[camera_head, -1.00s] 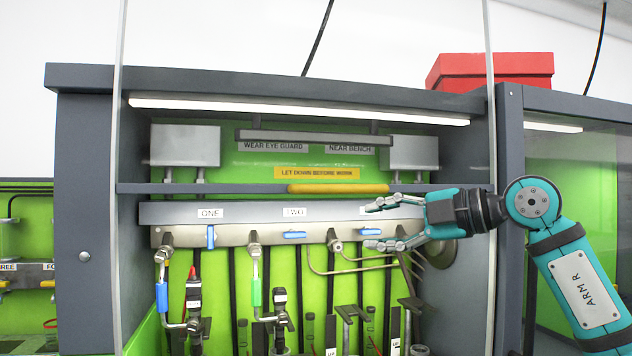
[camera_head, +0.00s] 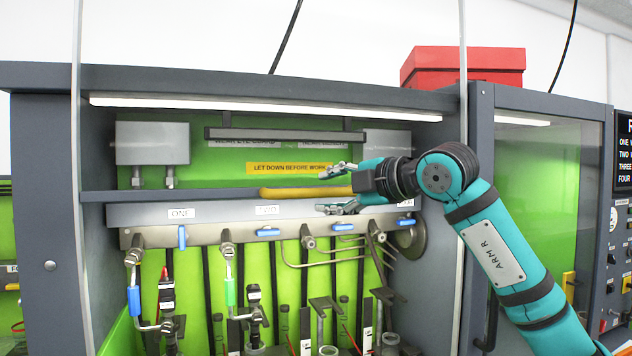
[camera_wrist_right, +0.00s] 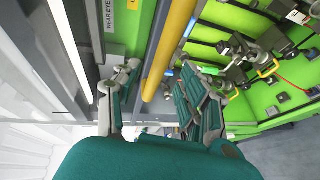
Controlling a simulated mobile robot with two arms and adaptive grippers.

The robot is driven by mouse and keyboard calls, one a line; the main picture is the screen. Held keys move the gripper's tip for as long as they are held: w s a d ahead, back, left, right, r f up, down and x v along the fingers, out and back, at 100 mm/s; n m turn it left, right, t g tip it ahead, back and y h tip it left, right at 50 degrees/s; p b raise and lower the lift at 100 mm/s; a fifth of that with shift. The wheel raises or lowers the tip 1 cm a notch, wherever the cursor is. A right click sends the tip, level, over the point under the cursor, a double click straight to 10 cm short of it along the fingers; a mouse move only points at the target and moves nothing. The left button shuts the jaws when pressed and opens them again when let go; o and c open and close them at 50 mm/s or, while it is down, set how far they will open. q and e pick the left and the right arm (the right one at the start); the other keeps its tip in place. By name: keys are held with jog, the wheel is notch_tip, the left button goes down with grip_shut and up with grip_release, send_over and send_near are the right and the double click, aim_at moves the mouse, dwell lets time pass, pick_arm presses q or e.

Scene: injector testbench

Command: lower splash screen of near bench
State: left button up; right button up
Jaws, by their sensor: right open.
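The near bench's splash screen is clear and hard to make out. A yellow handle bar (camera_head: 290,191) runs level in front of the grey shelf edge, under the yellow "LET DOWN BEFORE WORK" label (camera_head: 288,168). My right gripper (camera_head: 333,190) is open, with one finger above the bar's line and one below it. The bar's right end is hidden behind the gripper. In the right wrist view the yellow bar (camera_wrist_right: 171,45) passes between the spread fingers of the right gripper (camera_wrist_right: 158,72); I cannot tell whether they touch it. My left gripper is not in view.
Below the bar is a grey manifold (camera_head: 200,232) with blue valve levers, hoses and injectors. A grey crossbar (camera_head: 285,134) hangs above the label. A glazed cabinet (camera_head: 535,200) stands at the right, and a red box (camera_head: 463,68) is on top.

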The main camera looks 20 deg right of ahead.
aim_at(320, 192)
jog(key=shift+p+x, duration=0.75)
jog(key=shift+x, duration=1.55)
grip_shut()
